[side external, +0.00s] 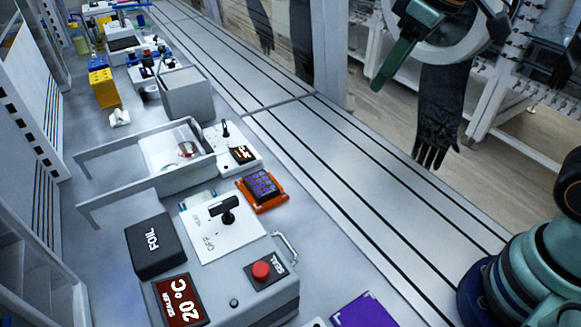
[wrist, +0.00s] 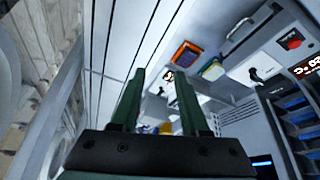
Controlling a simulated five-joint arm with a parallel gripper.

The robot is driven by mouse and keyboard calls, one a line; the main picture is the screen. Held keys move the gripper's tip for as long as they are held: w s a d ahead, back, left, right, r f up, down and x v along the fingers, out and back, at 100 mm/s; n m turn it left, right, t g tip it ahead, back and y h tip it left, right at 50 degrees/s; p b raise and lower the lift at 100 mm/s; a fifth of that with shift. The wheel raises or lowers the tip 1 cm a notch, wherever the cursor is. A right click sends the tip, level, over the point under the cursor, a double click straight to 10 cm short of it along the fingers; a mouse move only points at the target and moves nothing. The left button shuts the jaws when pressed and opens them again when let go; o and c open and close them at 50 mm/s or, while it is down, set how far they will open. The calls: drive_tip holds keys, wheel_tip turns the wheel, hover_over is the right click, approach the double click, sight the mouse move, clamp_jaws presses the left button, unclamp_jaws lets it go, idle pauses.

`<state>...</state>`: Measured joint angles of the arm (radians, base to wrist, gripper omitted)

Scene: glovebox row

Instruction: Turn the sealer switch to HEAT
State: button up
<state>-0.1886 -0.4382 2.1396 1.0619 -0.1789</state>
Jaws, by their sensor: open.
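The sealer (side external: 226,291) is a grey box at the lower middle of the side view. Its white plate (side external: 232,235) carries a black switch handle (side external: 224,207) and the word OFF; a second, fainter label is hard to read. I cannot tell exactly where the handle points. In the wrist view the switch (wrist: 256,75) is at the right, beyond my fingers. My gripper (wrist: 159,74) has its two green fingers apart with nothing between them. In the side view a green finger (side external: 396,64) hangs at the top right, well away from the switch.
Beside the switch are a black FOIL box (side external: 152,246), a red SEAL button (side external: 261,270), a 20 °C display (side external: 180,301) and a wire handle (side external: 287,247). An orange-edged keypad (side external: 262,189) lies behind. The slotted bench strip (side external: 340,170) is clear.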

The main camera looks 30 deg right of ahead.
drive_tip(key=s+d+f+m+t, duration=0.1)
drive_tip(key=s+d+f+m, duration=0.3)
drive_tip(key=d, duration=0.2)
wheel_tip(320, 180, up, 3)
drive_tip(key=n+g, duration=0.5)
drive_tip(key=n, duration=1.3)
hover_over(231, 198)
drive_tip(key=shift+h, duration=0.4)
wheel_tip(231, 198, down, 12)
drive_tip(key=shift+f, duration=0.15)
clamp_jaws()
